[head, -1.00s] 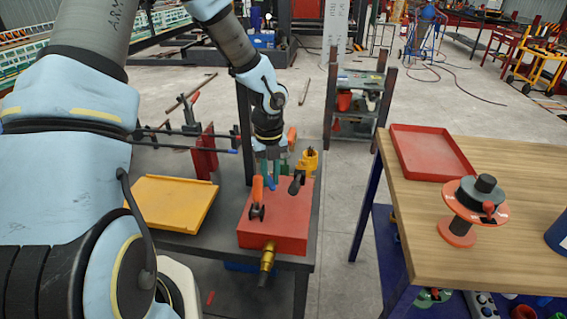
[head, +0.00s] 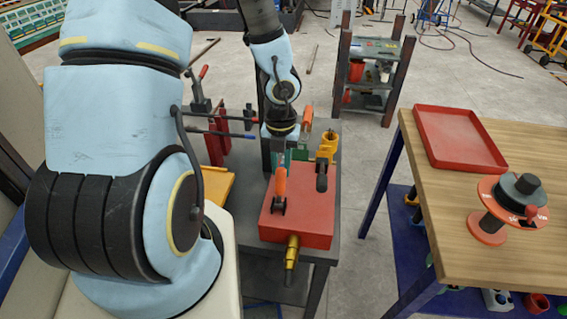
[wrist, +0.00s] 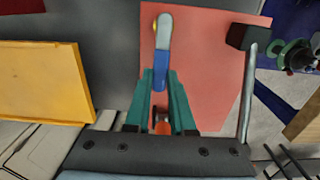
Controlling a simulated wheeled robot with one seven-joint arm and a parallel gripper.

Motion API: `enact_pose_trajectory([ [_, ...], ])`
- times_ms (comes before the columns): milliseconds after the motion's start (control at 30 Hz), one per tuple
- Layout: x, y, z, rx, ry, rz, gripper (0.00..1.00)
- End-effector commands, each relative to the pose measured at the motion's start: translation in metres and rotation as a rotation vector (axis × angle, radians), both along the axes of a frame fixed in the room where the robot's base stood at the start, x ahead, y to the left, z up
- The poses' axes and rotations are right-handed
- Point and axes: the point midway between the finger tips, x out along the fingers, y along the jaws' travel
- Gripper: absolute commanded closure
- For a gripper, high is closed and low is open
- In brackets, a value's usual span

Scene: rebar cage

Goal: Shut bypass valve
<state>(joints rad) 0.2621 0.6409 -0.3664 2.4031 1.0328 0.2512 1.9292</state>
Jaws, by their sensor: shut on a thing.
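A red box (head: 306,213) stands on a dark table. An orange-handled lever (head: 280,183) and a black lever (head: 322,176) rise from it, and a brass fitting (head: 292,251) sticks out of its front. My gripper (head: 280,162) is low over the box, behind the orange handle. In the wrist view my teal fingers (wrist: 160,82) are closed on a blue lever handle (wrist: 161,72), whose grey end reaches away over the red top. An orange part shows between the fingers near the palm. No label shows which lever is the bypass valve.
A yellow tray (wrist: 40,82) lies left of the box. A gold cup-like part (head: 327,148) stands behind the black lever. Clamps (head: 215,130) stand at the table's back left. A wooden table with a red tray (head: 460,138) and a reel (head: 512,195) is to the right, across a gap.

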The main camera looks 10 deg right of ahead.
Motion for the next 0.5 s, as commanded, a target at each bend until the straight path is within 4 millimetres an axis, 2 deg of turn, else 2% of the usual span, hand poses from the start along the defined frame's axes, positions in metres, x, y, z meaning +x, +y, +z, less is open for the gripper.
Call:
enact_pose_trajectory([
  [300, 0.0012, 0.0002, 0.0001, 0.000, -0.002, -0.003, 1.00],
  [333, 0.0013, 0.0001, 0.0001, 0.000, -0.002, -0.003, 0.77],
  [500, 0.0011, 0.0001, 0.0001, 0.000, -0.002, -0.002, 0.58],
])
